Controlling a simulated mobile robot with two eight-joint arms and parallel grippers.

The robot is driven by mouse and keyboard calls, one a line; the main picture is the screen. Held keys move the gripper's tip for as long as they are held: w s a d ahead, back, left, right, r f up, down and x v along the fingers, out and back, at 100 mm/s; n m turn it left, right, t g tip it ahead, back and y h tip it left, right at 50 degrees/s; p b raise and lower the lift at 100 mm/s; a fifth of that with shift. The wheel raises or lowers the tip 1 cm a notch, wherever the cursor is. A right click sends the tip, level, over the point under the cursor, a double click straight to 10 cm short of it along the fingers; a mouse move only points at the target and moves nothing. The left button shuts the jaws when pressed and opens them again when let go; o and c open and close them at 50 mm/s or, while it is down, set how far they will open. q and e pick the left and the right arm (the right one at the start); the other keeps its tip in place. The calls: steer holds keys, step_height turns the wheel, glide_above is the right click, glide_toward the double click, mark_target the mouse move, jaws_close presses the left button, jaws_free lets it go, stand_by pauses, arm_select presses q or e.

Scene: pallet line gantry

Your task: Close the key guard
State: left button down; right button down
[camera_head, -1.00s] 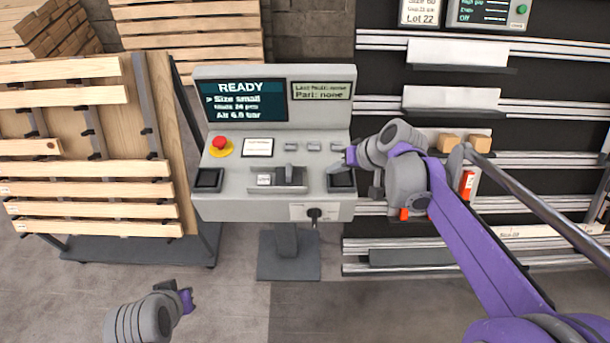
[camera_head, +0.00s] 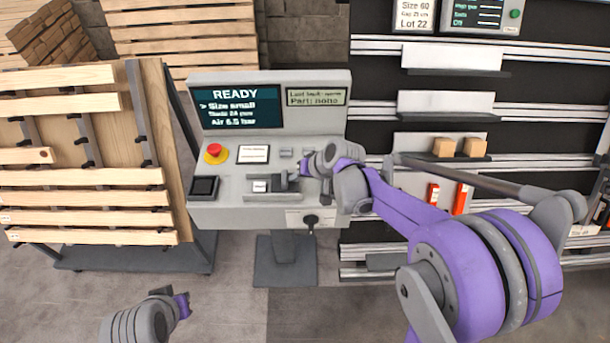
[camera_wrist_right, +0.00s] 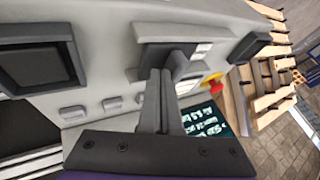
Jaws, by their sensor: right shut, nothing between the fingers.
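The grey console has a small low rail housing (camera_head: 258,197) in the middle of its front panel. A white key (camera_head: 260,186) shows at its left end. A dark sliding guard with a raised tab (camera_head: 279,182) sits right of the key, partly hidden by my right gripper (camera_head: 295,172). In the right wrist view, the shut, empty fingers (camera_wrist_right: 160,100) point at the dark tab (camera_wrist_right: 178,62), with the white key (camera_wrist_right: 200,51) beyond it. I cannot tell whether they touch the tab. My left gripper (camera_head: 184,304) hangs low over the floor, away from the console; its jaw opening is unclear.
A red emergency button (camera_head: 213,150) and a black pad (camera_head: 204,187) lie to the left on the console. A dark knob (camera_head: 310,222) sticks out of its front. A rack of wooden slats (camera_head: 80,197) stands left, shelving (camera_head: 447,103) right.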

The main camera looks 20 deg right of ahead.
steer(key=a, duration=0.2)
steer(key=w+a, duration=0.1)
steer(key=a, duration=0.2)
steer(key=w+a+b, duration=0.1)
steer(key=a, duration=0.2)
steer(key=shift+w, duration=0.1)
steer(key=shift+d, duration=0.1)
stand_by(0.3)
